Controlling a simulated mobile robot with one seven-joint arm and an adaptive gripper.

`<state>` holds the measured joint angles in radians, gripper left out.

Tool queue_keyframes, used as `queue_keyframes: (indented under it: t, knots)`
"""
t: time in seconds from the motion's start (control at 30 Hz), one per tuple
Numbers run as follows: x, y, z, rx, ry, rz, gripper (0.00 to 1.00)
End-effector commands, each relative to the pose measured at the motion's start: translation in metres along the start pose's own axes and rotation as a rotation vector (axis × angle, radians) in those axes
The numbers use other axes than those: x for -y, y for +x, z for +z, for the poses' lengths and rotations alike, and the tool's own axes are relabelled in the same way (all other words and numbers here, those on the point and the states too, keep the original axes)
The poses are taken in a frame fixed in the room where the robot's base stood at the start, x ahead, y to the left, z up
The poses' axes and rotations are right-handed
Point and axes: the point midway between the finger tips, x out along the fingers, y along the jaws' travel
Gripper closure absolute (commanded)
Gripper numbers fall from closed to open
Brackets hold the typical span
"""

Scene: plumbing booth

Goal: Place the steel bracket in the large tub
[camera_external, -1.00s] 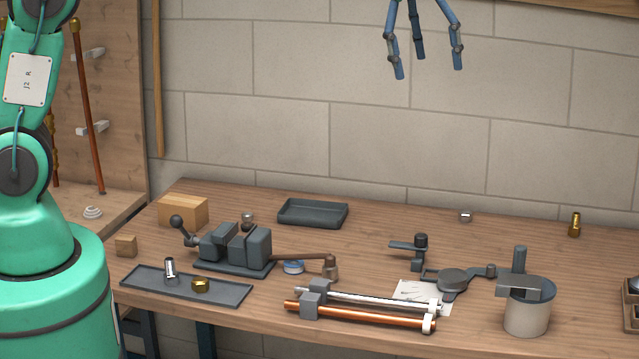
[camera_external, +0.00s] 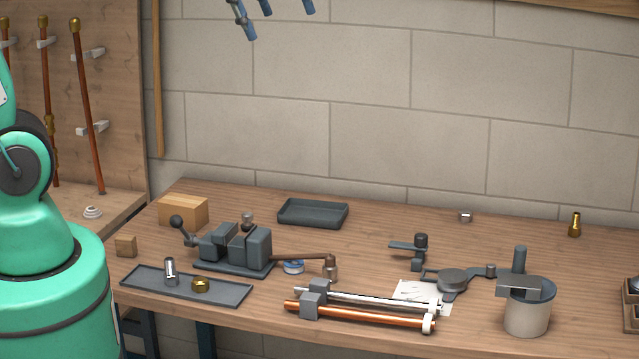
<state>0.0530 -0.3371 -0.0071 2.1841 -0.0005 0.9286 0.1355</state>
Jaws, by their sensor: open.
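The large tub (camera_external: 526,317), a pale round container with a dark rim, stands at the right front of the bench. A dark grey piece that looks like the steel bracket (camera_external: 518,288) is at its mouth: a flat part lies across the rim and overhangs on the left, and an upright part rises behind. I cannot tell how far it reaches inside. My gripper (camera_external: 275,20) is cut off by the top edge; its blue fingers are spread, empty and high above the bench, far to the left of the tub.
A vise (camera_external: 235,247) stands on the left of the bench, behind a flat tray (camera_external: 187,287) with small fittings. A dark empty tray (camera_external: 313,213) lies at the back. Pipes (camera_external: 360,312) and a pipe bender (camera_external: 452,280) lie left of the tub. The back right is mostly clear.

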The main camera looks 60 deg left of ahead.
Motion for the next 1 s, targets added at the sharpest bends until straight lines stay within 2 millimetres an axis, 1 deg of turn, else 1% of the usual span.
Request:
queue_keyframes:
  t: [0.03, 0.3, 0.5, 0.6, 0.7, 0.8, 1.0]
  knots:
    - [0.000, -0.006, 0.013, -0.011, -0.013, -0.003, 0.18]
    - [-0.001, -0.022, 0.081, -0.057, -0.085, -0.016, 0.18]
    - [-0.004, -0.025, 0.129, -0.089, -0.136, -0.024, 0.18]
    - [-0.005, -0.024, 0.147, -0.102, -0.157, -0.027, 0.18]
    - [-0.006, -0.023, 0.160, -0.110, -0.171, -0.029, 0.18]
    - [-0.007, -0.022, 0.167, -0.116, -0.179, -0.030, 0.18]
    - [-0.007, -0.021, 0.170, -0.117, -0.184, -0.031, 0.18]
